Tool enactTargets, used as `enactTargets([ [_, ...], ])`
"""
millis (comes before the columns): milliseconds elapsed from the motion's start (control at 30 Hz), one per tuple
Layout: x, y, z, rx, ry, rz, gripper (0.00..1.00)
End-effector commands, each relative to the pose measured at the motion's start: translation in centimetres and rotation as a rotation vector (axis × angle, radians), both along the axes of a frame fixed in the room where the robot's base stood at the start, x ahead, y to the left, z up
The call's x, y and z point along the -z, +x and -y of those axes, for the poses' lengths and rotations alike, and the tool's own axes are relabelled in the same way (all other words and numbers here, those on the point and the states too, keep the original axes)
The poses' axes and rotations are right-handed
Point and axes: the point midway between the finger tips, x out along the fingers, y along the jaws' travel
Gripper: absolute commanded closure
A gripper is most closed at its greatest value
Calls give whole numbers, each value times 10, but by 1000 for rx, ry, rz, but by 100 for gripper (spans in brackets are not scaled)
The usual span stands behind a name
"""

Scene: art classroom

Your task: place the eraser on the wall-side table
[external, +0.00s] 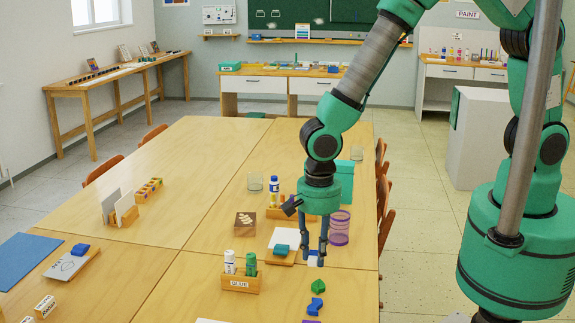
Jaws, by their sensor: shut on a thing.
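My gripper (314,250) points down over the near right part of the big wooden table. Its fingers are closed on a small white-and-blue thing (314,259), which looks like the eraser; the fingers partly hide it. I cannot tell whether it touches the table top. A long narrow wooden table (88,84) stands against the left wall, far from my gripper, and seems to be the wall-side table. Small frames and other items stand along its wall side; its front strip looks bare.
Around my gripper are a white pad with a teal block (281,249), a purple wire cup (339,228), a glue box (240,283), a dark wooden box (245,224) and a blue-capped bottle (273,191). Chairs (103,170) line the big table (190,215). Floor (75,180) is open toward the left wall.

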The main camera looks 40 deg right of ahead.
Motion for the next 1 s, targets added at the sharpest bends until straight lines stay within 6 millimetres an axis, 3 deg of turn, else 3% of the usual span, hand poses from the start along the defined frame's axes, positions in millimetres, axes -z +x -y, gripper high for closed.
enactTargets([
  [700,88,1,0,1,-2,-1,90],
  [1000,98,1,0,1,0,0,90],
])
